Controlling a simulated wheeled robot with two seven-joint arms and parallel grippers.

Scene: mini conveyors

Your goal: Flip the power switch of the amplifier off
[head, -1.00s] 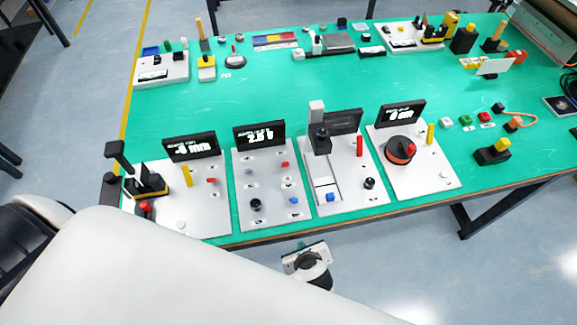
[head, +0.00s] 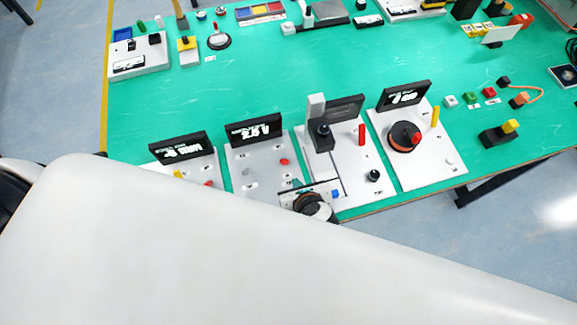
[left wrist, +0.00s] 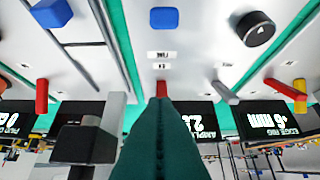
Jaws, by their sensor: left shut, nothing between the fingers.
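The amplifier is a light grey panel (head: 238,181), second from the left in the row, with a dark display (head: 253,129) at its back. In the left wrist view its display (left wrist: 190,120) appears upside down. A small red switch (head: 284,161) stands on the panel; it also shows in the left wrist view (left wrist: 161,89), partly hidden behind the fingertips. My left gripper (head: 297,183) is shut and empty over the panel's right side, in front of the switch. In the left wrist view its dark teal fingers (left wrist: 160,104) end close to the switch; contact is unclear. My right gripper is not visible.
On the amplifier are a grey lever (left wrist: 226,92), a black knob (left wrist: 255,28) and a blue button (left wrist: 164,19). The panel to the right carries a tall grey block (head: 317,107) and a red post (head: 362,134).

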